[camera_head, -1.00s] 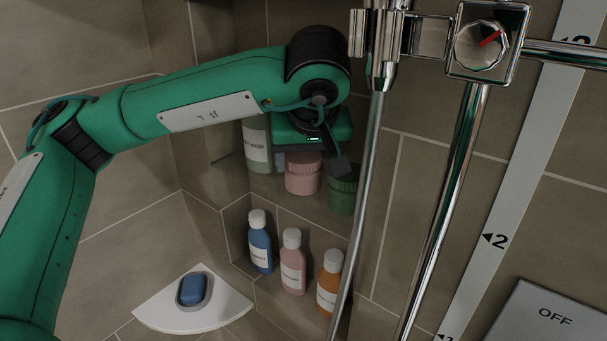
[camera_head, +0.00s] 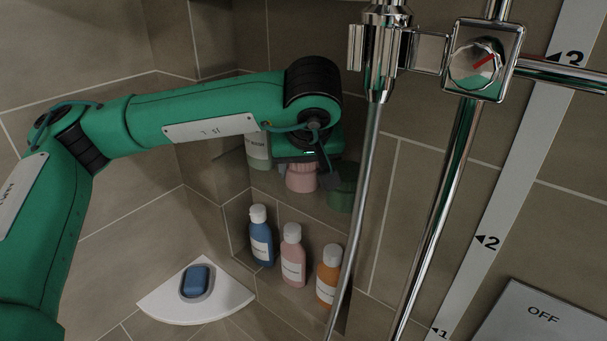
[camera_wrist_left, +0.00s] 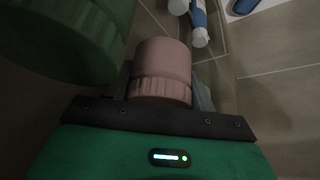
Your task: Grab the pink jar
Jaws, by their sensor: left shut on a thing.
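The pink jar (camera_head: 300,180) is in the upper wall niche, partly covered from above by my left gripper (camera_head: 314,168). In the left wrist view the jar (camera_wrist_left: 162,62) has a ribbed lid and sits between the two fingers of my left gripper (camera_wrist_left: 162,88), which is shut on it. Whether the jar's base touches the shelf is hard to tell. A green jar (camera_head: 342,188) stands close on its right and shows large in the left wrist view (camera_wrist_left: 70,40). My right gripper is not in view.
A pale green wash bottle (camera_head: 258,152) stands left of the pink jar. Blue (camera_head: 261,240), pink (camera_head: 292,258) and orange (camera_head: 328,278) bottles stand in the lower niche. A chrome shower hose (camera_head: 362,190) hangs just right. A corner shelf (camera_head: 228,302) holds blue soap (camera_head: 195,281).

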